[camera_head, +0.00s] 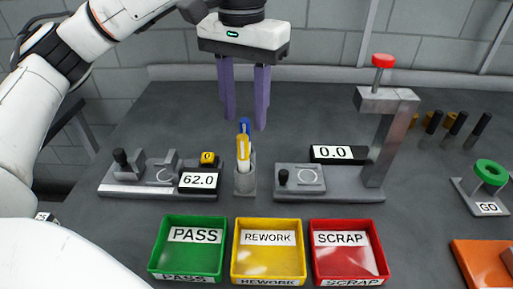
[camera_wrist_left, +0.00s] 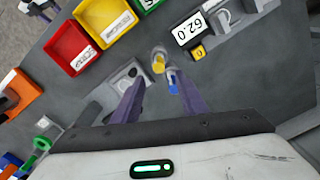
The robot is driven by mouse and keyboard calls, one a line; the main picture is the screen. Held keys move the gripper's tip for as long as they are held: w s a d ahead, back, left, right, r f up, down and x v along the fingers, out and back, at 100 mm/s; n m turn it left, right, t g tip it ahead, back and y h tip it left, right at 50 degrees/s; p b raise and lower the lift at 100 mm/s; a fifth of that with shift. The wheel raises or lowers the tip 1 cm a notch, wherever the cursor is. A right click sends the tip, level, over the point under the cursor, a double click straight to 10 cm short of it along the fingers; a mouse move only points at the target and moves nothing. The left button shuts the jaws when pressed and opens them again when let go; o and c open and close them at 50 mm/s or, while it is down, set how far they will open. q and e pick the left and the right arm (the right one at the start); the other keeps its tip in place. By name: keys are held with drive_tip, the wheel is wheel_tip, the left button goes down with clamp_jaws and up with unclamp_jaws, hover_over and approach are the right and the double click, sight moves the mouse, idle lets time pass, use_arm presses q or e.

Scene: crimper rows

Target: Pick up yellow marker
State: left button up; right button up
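A yellow marker (camera_head: 243,150) stands upright in a small grey holder (camera_head: 245,182) at the middle of the table. A blue marker (camera_head: 244,126) stands just behind it in the same holder. In the left wrist view the yellow marker (camera_wrist_left: 158,64) and the blue marker (camera_wrist_left: 172,80) lie beyond the fingertips. My left gripper (camera_head: 244,122) is above and behind the holder, fingers pointing down and apart, with nothing between them. It also shows in the left wrist view (camera_wrist_left: 160,88). My right gripper is not in view.
Green PASS (camera_head: 194,236), yellow REWORK (camera_head: 268,238) and red SCRAP (camera_head: 342,239) trays stand in front. Gauge fixtures with displays reading 62.0 (camera_head: 199,181) and 0.0 (camera_head: 333,152) flank the holder. A press post with a red knob (camera_head: 383,61) rises at right.

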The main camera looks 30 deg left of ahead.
sight(243, 151)
use_arm(q)
drive_tip(key=f, duration=0.3)
drive_tip(key=shift+s+f, duration=0.35)
drive_tip(key=shift+s, duration=0.05)
drive_tip(key=shift+s+f, duration=0.1)
drive_tip(key=shift+f, duration=2.65)
clamp_jaws()
